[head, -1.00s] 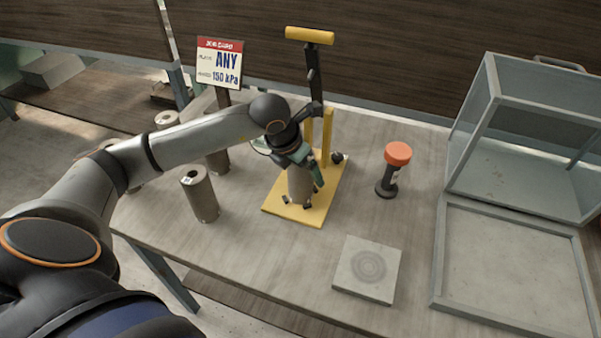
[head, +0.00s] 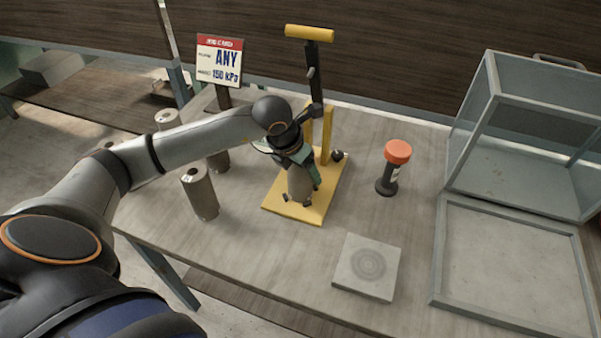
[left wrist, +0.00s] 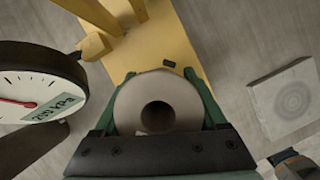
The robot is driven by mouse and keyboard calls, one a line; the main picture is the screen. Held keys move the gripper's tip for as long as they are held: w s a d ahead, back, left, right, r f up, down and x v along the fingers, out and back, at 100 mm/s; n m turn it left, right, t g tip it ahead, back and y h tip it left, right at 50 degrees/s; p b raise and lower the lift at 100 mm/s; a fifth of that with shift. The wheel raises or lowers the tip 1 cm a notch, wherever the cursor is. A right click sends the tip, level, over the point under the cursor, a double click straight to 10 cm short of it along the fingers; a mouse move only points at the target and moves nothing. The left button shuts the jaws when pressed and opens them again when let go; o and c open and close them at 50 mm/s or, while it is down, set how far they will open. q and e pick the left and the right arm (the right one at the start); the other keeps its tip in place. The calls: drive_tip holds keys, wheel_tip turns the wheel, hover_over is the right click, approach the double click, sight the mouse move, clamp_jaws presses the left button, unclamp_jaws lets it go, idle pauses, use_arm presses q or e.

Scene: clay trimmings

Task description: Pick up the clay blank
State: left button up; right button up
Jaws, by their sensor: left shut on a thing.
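The clay blank (head: 299,187) is a grey cylinder standing upright on the yellow base of a hand press. In the left wrist view the clay blank (left wrist: 130,100) shows from above as a thick ring with a dark hole in the middle. My left gripper (head: 301,178) is shut on it, with one green finger on each side. In the left wrist view the left gripper (left wrist: 160,110) has its fingers along both sides of the blank. Part of the blank is hidden by the gripper in the head view.
The yellow press (head: 327,130) rises just behind the blank. Its round gauge (left wrist: 35,90) is close on the left in the wrist view. Grey cylinders (head: 201,195) stand left. An orange-topped tool (head: 397,155), a square plate (head: 366,268) and a clear-sided box (head: 530,130) are right.

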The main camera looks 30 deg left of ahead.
use_arm(q)
clamp_jaws()
drive_tip(key=shift+w+r, duration=0.1)
drive_tip(key=shift+r, duration=0.15)
